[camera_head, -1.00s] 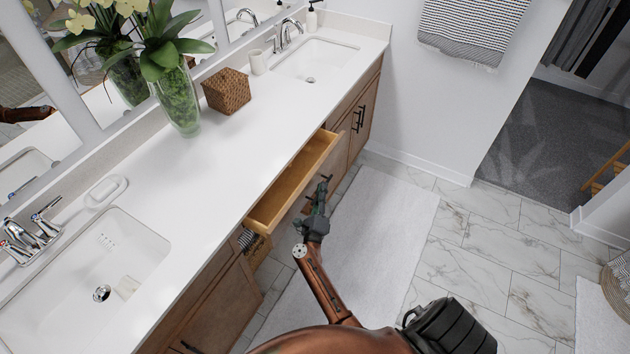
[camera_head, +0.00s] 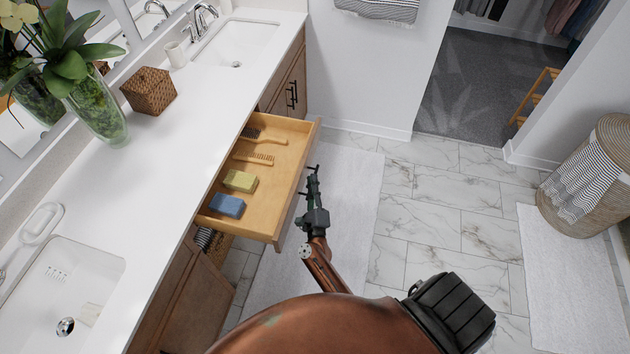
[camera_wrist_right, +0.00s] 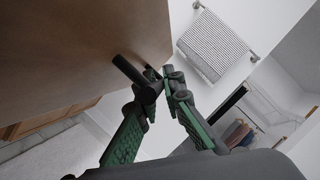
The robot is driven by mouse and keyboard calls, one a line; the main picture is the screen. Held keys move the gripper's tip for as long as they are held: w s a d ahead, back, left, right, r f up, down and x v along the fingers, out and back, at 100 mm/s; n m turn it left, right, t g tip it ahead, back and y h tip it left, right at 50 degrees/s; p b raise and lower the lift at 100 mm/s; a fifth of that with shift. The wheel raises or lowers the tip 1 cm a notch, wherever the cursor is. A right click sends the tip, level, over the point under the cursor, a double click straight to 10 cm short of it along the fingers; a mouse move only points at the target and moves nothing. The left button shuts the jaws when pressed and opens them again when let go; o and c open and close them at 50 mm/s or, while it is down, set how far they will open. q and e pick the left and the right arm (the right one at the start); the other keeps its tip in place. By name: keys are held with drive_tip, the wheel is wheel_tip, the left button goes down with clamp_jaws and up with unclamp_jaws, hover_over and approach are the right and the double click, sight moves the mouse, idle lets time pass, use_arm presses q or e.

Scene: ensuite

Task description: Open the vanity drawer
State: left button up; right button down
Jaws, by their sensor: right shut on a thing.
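The vanity drawer (camera_head: 284,160) stands well out from the vanity, under the white countertop (camera_head: 165,165). Inside it lie a blue block (camera_head: 228,205), a yellow-green block (camera_head: 240,181), a wooden comb (camera_head: 254,158) and a dark-bristled brush (camera_head: 262,137). My right gripper (camera_head: 312,178) is at the drawer's front, on its outer side. In the right wrist view, my right gripper (camera_wrist_right: 160,85) is shut on the dark bar handle (camera_wrist_right: 132,72) of the brown drawer front (camera_wrist_right: 90,45). The handle is hidden in the head view. My left gripper is not in view.
A woven box (camera_head: 149,91) and a glass vase of flowers (camera_head: 97,115) stand on the countertop between two sinks. A white mat (camera_head: 345,185) lies on the marble tile floor.

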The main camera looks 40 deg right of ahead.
drive_tip(key=shift+f, duration=0.1)
drive_tip(key=c, duration=2)
unclamp_jaws()
drive_tip(key=shift+c, duration=0.2)
drive_tip(key=shift+s, duration=0.15)
drive_tip(key=shift+s+a+f, duration=0.15)
drive_tip(key=shift+s, duration=0.15)
drive_tip(key=v, duration=0.7)
drive_tip(key=shift+a, duration=0.15)
drive_tip(key=shift+s, duration=0.1)
